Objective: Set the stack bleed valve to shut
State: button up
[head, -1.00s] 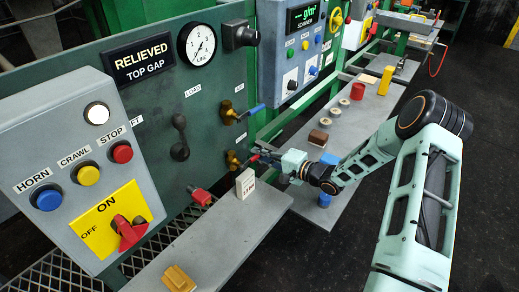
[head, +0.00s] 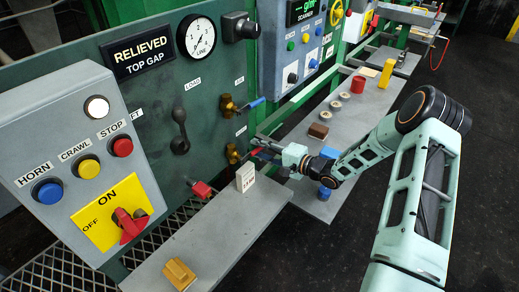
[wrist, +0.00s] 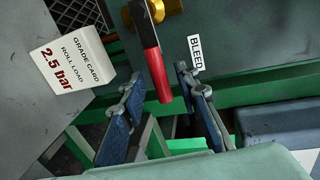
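The stack bleed valve is a brass valve (head: 233,153) low on the green panel, with a red lever. In the wrist view its brass body (wrist: 172,7) is at the top edge, and the red lever (wrist: 158,75) points down from it towards my gripper. A white "BLEED" label (wrist: 195,52) is to the right. My gripper (wrist: 156,82) is open, with one blue-padded finger on each side of the lever's end. I cannot tell whether either pad touches it. In the head view my gripper (head: 265,152) is at the valve, and its fingers partly hide the lever.
A white grade card block (wrist: 72,62), reading 2.5 bar, stands on the grey shelf close to the left finger. A blue-handled brass valve (head: 230,107) is above. A red-handled item (head: 202,190) is lower left. A blue object (head: 325,193) is below my wrist.

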jog(key=shift+d, duration=0.1)
jog(key=v, duration=1.1)
jog(key=shift+s+d+r, duration=0.15)
jog(key=shift+s+d, duration=0.1)
jog(key=shift+d, duration=0.05)
